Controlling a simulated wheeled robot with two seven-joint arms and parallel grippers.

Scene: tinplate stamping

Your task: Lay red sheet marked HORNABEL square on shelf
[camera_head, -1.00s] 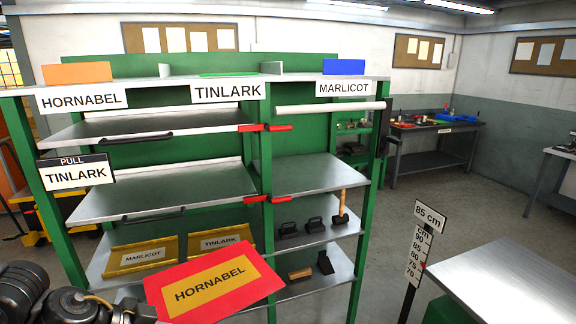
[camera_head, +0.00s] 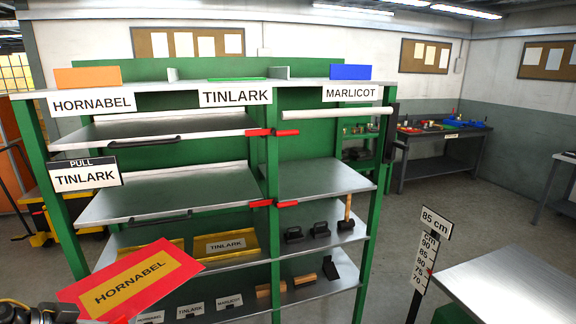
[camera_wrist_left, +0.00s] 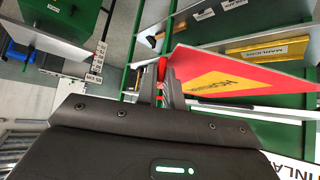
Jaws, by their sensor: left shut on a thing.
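The red sheet (camera_head: 186,265) has a yellow panel marked HORNABEL. In the head view it is tilted at the lower left, in front of the rack's lower shelves. My left gripper (camera_wrist_left: 163,88) is shut on the sheet's edge in the left wrist view, where the sheet (camera_wrist_left: 195,65) extends to the right. The green rack has a top shelf with a HORNABEL sign (camera_head: 92,102) at left. Below it are an upper left shelf (camera_head: 190,124) and a middle left shelf (camera_head: 180,190), both bare with dark handles. My right gripper is not in view.
A PULL TINLARK sign (camera_head: 85,173) hangs at the left post. Red latches (camera_head: 272,132) sit at the middle post. Yellow trays (camera_head: 225,244) and black-handled tools (camera_head: 320,228) stand lower down. A height gauge (camera_head: 428,250) and a metal table (camera_head: 510,285) are at right.

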